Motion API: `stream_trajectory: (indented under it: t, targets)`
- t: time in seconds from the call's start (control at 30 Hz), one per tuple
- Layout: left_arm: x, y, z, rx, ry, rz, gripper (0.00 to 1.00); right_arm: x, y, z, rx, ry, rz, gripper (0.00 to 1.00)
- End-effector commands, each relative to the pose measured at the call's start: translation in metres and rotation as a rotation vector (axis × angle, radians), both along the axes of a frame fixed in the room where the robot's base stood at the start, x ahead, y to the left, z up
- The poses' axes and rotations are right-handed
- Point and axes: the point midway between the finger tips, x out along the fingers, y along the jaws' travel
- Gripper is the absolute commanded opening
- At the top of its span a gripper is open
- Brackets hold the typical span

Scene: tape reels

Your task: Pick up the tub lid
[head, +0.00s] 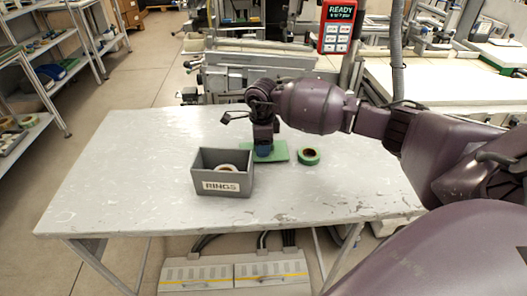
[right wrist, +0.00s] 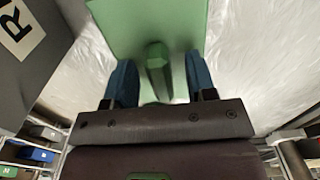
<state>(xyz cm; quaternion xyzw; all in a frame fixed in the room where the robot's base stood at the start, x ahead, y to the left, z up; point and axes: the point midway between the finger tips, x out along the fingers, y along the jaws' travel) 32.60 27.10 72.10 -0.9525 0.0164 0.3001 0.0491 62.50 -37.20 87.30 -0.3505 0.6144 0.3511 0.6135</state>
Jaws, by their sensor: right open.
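The tub lid appears to be the flat green plate (head: 280,153) lying on the table behind the grey bin. The right wrist view shows the same green plate (right wrist: 115,22) with a green upright handle (right wrist: 156,58) on it. My right gripper (head: 264,150) points down over the plate. In the right wrist view its blue fingers (right wrist: 160,68) are open, one on each side of the handle, with a gap visible on both sides. Part of the plate is hidden by the gripper in the head view. My left gripper is not in view.
A grey bin (head: 222,187) labelled RINGS, with a pale reel inside, stands just left of and in front of the plate. A green tape reel (head: 308,156) lies right of the plate. The table (head: 120,180) is clear at the left and front.

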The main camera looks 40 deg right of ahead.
Motion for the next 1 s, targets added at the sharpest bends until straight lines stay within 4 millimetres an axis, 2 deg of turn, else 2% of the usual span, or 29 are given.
stream_trajectory:
  t: [0.1, 0.43, 0.77, 0.87, 1.0]
  targets:
    - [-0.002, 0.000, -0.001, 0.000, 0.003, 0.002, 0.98, 0.000, 0.000, 0.001, 0.000, -0.001, 0.000, 0.51]
    - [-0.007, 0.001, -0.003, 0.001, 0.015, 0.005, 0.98, 0.000, 0.000, 0.002, 0.000, -0.001, 0.000, 0.01]
    - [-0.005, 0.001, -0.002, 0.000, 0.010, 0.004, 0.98, 0.001, 0.000, 0.006, -0.001, -0.003, 0.000, 0.00]
    - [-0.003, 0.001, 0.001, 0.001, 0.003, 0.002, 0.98, 0.001, 0.000, 0.017, -0.001, -0.006, 0.000, 0.00]
    - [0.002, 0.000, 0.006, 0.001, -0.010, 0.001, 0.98, 0.001, -0.001, 0.044, -0.001, -0.008, 0.000, 0.00]
